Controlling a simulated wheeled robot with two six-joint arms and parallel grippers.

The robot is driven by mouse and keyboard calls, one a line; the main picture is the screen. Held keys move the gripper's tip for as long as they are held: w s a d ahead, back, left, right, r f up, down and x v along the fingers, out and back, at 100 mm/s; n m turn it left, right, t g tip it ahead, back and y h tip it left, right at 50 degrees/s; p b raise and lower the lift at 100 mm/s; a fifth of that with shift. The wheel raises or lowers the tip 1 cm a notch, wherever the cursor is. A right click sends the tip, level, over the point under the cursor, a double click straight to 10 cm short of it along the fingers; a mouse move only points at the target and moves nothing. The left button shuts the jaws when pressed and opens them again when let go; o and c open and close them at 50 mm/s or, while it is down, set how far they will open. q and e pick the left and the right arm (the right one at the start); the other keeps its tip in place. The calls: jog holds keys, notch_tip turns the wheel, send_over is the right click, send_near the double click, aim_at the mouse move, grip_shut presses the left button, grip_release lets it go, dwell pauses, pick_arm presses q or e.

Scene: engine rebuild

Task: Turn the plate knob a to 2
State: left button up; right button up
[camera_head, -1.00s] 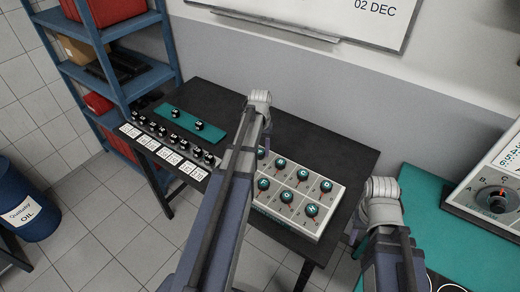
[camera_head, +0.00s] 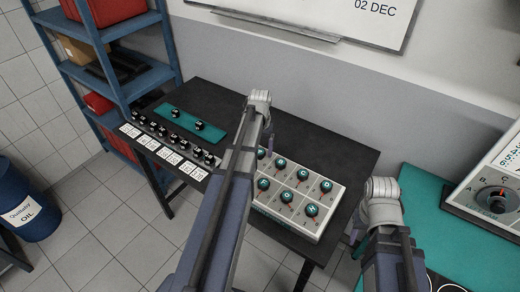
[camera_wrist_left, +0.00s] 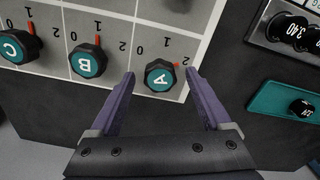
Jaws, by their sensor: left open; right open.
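The knob plate (camera_head: 327,226), a white panel with teal-topped knobs, lies on the dark table. In the left wrist view, knob A (camera_wrist_left: 158,78) is black with a teal cap; its red pointer is turned toward the printed 2. My left gripper (camera_wrist_left: 160,76) is open, one finger on each side of knob A, with gaps visible. In the head view my left arm mostly hides knob A; one finger of the left gripper (camera_head: 270,142) shows beside the arm. My right gripper (camera_head: 356,230) hangs mostly hidden beside the table's right edge.
Knob B (camera_wrist_left: 87,61) and knob C (camera_wrist_left: 16,47) sit beside knob A, pointers toward 1. A teal strip (camera_head: 185,121) with two knobs and a row of black knobs (camera_head: 176,141) stand left. A larger dial panel (camera_head: 470,206) stands on the teal bench (camera_head: 425,225).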

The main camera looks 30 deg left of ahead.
aim_at(260, 152)
pick_arm(q)
jog(key=shift+r, duration=0.1)
notch_tip(260, 152, up, 8)
jog(key=p, duration=0.8)
jog(key=shift+f, duration=0.2)
jog(key=s+d+f+m+b, duration=0.1)
jog(key=s+d, duration=0.4)
jog(key=d, duration=0.5)
jog(key=s+d+f+m+b, duration=0.1)
jog(key=s+d+m+b, duration=0.1)
jog(key=s+d, duration=0.4)
jog(key=s+d+f+m+y+b, duration=0.1)
jog(key=s+d, duration=0.4)
jog(key=d, duration=0.9)
jog(key=shift+s+d+f+m, duration=0.1)
jog(key=shift+f+m, duration=0.2)
jog(key=shift+m, duration=0.35)
jog(key=shift+s+d+f+m, duration=0.1)
jog(key=shift+f+m, duration=0.15)
jog(key=shift+m, duration=0.4)
jog(key=shift+a, duration=0.1)
